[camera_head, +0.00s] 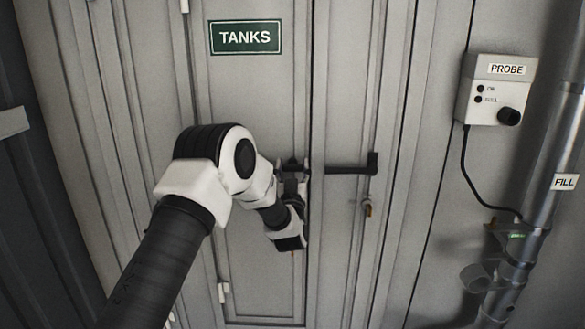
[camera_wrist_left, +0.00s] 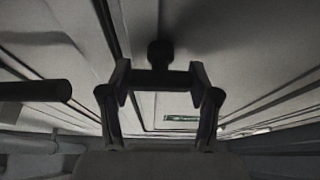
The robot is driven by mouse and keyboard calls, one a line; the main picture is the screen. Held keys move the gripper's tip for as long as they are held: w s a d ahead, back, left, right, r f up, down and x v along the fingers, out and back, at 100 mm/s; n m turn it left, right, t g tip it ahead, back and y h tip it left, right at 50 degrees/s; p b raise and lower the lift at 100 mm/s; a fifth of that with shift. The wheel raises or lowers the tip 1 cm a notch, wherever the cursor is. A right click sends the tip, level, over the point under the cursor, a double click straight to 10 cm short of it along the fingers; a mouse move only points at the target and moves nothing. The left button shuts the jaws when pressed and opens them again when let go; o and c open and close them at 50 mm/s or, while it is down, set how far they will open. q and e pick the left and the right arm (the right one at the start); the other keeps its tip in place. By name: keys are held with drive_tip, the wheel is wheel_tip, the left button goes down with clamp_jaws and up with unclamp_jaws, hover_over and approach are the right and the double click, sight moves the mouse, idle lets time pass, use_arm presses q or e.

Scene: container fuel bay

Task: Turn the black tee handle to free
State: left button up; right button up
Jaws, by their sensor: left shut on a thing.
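The black tee handle sits on the grey door under the TANKS sign, mostly hidden behind my left gripper (camera_head: 291,172) in the head view. In the left wrist view, my left gripper (camera_wrist_left: 160,80) has its two fingers at either end of the tee handle's dark crossbar (camera_wrist_left: 160,77), and a dark knob-like part stands just beyond it. The gripper is shut on the handle. The handle's exact angle is hard to tell in the dim picture. My right gripper is in neither view.
A black horizontal bar (camera_head: 345,170) with a block at its end lies right of the gripper across the door seam. The green TANKS sign (camera_head: 245,37) is above. A grey PROBE box (camera_head: 492,92) with a cable and a FILL pipe (camera_head: 552,190) are on the right wall.

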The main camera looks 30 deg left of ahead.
use_arm(q)
drive_tip(key=shift+f+n+y+b, duration=0.15)
drive_tip(key=shift+n+y+b, duration=0.15)
drive_tip(key=shift+n+b, duration=0.3)
drive_tip(key=n+g+y+b, duration=0.1)
drive_tip(key=n+b, duration=0.2)
drive_tip(key=b, duration=0.1)
drive_tip(key=n+g+y+b, duration=0.1)
drive_tip(key=n+g+b, duration=0.1)
drive_tip(key=n+b, duration=0.2)
drive_tip(key=n+g+y+b, duration=0.1)
drive_tip(key=n+b, duration=0.3)
drive_tip(key=shift+g, duration=0.3)
drive_tip(key=n+g+b, duration=0.1)
drive_tip(key=n+b, duration=0.1)
drive_tip(key=n, duration=0.1)
drive_tip(key=shift+g, duration=0.3)
drive_tip(key=shift+s+a+n+g+b, duration=0.1)
drive_tip(key=shift+n+g+b, duration=0.3)
drive_tip(key=shift+n, duration=0.8)
drive_tip(key=shift+n+b, duration=0.4)
drive_tip(key=shift+n, duration=0.5)
drive_tip(key=shift+r+n+g+h+b, duration=0.15)
drive_tip(key=shift+n+g, duration=0.2)
drive_tip(key=shift+n, duration=0.4)
drive_tip(key=shift+r+n+g+h+b, duration=0.15)
drive_tip(key=shift+n+g, duration=0.2)
drive_tip(key=shift+n, duration=0.4)
